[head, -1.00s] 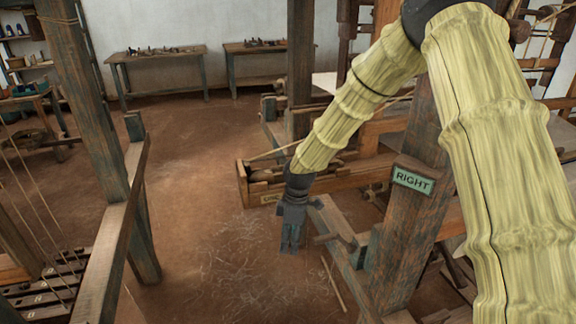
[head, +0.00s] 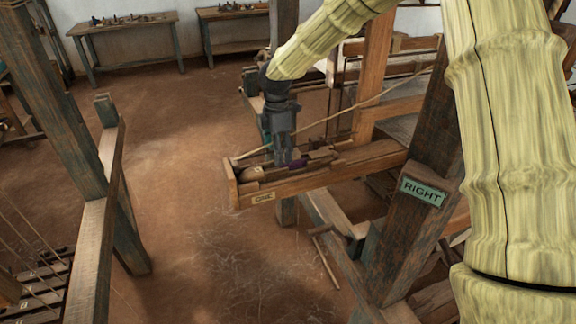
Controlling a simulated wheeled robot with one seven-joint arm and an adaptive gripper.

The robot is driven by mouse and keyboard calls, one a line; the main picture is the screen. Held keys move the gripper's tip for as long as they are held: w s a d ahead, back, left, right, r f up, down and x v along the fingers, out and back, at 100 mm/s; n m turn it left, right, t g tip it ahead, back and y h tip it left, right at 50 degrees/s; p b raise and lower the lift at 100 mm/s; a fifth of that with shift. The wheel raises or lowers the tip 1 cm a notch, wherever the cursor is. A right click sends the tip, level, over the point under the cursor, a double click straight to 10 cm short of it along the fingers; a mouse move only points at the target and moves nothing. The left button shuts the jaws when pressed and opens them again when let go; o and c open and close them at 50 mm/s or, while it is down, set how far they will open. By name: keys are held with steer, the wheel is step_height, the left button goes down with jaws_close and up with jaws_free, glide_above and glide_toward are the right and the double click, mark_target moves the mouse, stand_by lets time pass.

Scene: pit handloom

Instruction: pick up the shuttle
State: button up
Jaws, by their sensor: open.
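My gripper (head: 283,160) is open and points straight down over a long wooden box (head: 310,180) on the loom. Its fingertips are at or just inside the box, beside a small purple patch (head: 298,163). The purple patch appears to be part of the shuttle, which lies in the box and is partly hidden by the fingers and the box's front wall. I cannot tell whether the fingers touch it. A rounded brown piece (head: 252,173) sits in the box's left end.
A post with a green RIGHT sign (head: 423,192) stands at the right. Left timber frame (head: 120,190) stands apart; bare floor (head: 190,140) lies between.

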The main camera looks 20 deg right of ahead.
steer(key=shift+s+d+f+p, duration=0.1)
steer(key=shift+d+f+p, duration=0.25)
steer(key=shift+f+p, duration=0.45)
steer(key=f, duration=0.1)
steer(key=f+p, duration=0.1)
steer(key=f, duration=0.1)
steer(key=shift+w+d, duration=0.2)
steer(key=shift+w, duration=0.1)
steer(key=shift+s+f+p, duration=0.1)
steer(key=shift+f+p, duration=0.2)
steer(key=shift+f, duration=0.1)
steer(key=c, duration=1.3)
